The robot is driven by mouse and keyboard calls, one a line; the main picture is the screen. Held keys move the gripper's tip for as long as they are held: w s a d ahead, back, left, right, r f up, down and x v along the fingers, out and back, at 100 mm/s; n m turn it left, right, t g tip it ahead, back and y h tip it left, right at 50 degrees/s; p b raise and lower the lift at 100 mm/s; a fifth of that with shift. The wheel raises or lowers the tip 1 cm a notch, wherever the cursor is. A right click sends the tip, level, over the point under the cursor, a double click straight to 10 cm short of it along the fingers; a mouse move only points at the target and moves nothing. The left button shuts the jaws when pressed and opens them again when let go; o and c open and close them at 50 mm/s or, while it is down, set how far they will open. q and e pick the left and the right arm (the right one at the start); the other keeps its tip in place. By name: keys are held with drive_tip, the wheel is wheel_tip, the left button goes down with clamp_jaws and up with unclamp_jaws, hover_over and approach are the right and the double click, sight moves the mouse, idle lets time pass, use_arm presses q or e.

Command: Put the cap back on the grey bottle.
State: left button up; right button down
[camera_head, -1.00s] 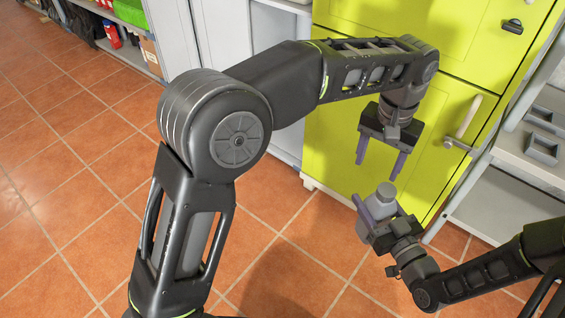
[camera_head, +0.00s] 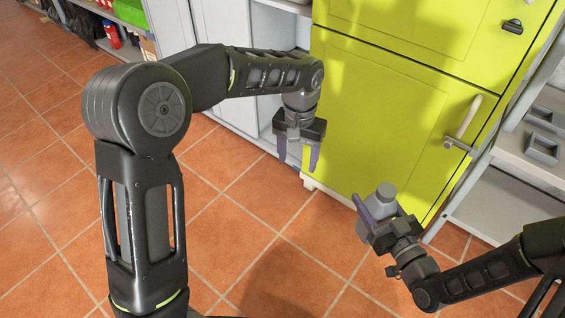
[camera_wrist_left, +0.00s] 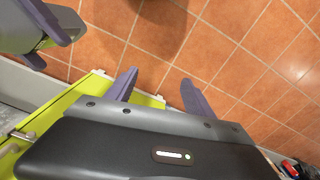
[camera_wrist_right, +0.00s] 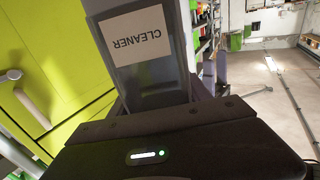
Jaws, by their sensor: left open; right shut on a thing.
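The grey bottle (camera_head: 376,207) is upright, a little tilted, in my right gripper (camera_head: 380,212), which is shut around its body. Its white CLEANER label (camera_wrist_right: 135,36) shows upside down in the right wrist view. A short round grey piece that looks like the cap (camera_head: 386,190) sits on top of the bottle; I cannot tell how tightly it is seated. My left gripper (camera_head: 298,158) is open and empty, up and left of the bottle and apart from it.
A yellow-green cabinet (camera_head: 395,105) with a pale handle (camera_head: 469,117) stands behind the grippers. A grey shelf unit with small trays (camera_head: 541,148) is at the right. Open tiled floor (camera_head: 240,215) lies left and below. Shelves with goods are at the far upper left.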

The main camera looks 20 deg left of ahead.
drive_tip(key=shift+f+b, duration=0.8)
wheel_tip(320, 180, down, 9)
drive_tip(key=b, duration=0.9)
drive_tip(key=shift+f+b, duration=0.55)
use_arm(q)
drive_tip(key=w+a+f+n, duration=0.1)
drive_tip(key=a+f, duration=0.3)
drive_tip(key=f, duration=0.1)
drive_tip(key=shift+w+a+f, duration=0.2)
drive_tip(key=shift+w+f, duration=0.05)
